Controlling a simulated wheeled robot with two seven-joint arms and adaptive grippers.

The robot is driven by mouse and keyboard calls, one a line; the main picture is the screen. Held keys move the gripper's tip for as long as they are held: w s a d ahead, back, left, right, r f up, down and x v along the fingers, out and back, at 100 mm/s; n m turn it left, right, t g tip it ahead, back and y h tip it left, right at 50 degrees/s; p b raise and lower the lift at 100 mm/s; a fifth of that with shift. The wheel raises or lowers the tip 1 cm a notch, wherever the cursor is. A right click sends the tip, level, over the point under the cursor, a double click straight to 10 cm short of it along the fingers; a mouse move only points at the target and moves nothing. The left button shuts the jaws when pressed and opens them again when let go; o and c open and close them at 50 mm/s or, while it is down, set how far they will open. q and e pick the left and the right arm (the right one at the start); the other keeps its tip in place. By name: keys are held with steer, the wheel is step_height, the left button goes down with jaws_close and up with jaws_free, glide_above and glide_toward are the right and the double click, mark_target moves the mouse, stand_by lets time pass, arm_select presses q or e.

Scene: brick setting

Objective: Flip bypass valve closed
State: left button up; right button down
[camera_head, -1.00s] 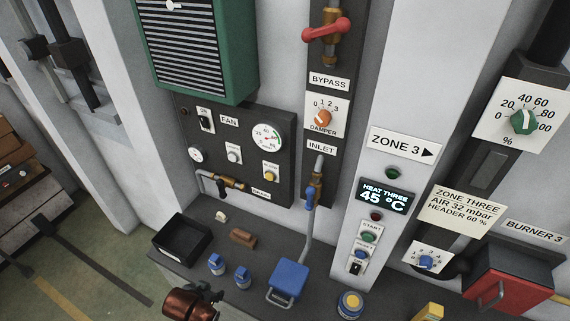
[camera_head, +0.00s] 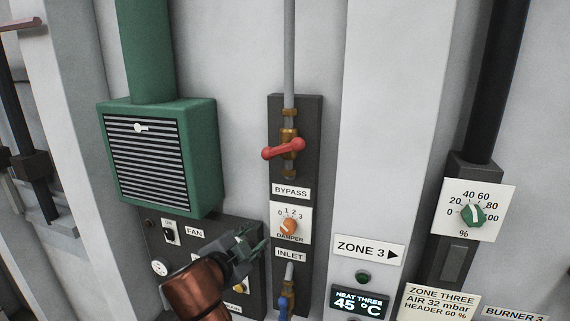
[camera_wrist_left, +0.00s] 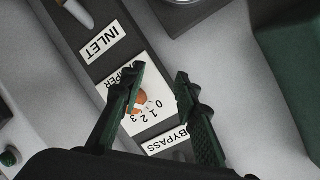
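The bypass valve has a red lever (camera_head: 284,149) on a brass body (camera_head: 288,134), in a grey vertical pipe above the white BYPASS label (camera_head: 291,192). The lever lies across the pipe, nearly level, its left end slightly lower. My left gripper (camera_head: 250,245) is below and left of the valve, in front of the fan panel. In the left wrist view the left gripper (camera_wrist_left: 160,88) is open and empty, its fingers apart in front of the damper dial (camera_wrist_left: 138,102) and BYPASS label (camera_wrist_left: 167,140). The valve lever is not visible there. My right gripper is not in view.
The orange damper dial (camera_head: 288,226) and INLET label (camera_head: 291,255) are below the valve. A blue inlet lever (camera_head: 284,305) is lower. A green louvred box (camera_head: 163,155) stands out at left. The pale wall around the valve is clear.

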mark_target(282, 151)
arm_select(q)
steer(key=s+d+r+m+t, duration=0.1)
steer(key=s+d+r, duration=0.15)
steer(key=r, duration=0.55)
steer(key=s+d+r+m+t, duration=0.1)
steer(key=s+r, duration=0.2)
steer(key=r, duration=0.5)
steer(key=s+d+r+m+t, duration=0.1)
steer(key=s+r, duration=0.2)
steer(key=r, duration=0.5)
steer(key=shift+h, duration=0.4)
steer(key=p+x, duration=0.3)
steer(key=x, duration=0.5)
steer(key=shift+d+f, duration=0.1)
jaws_close()
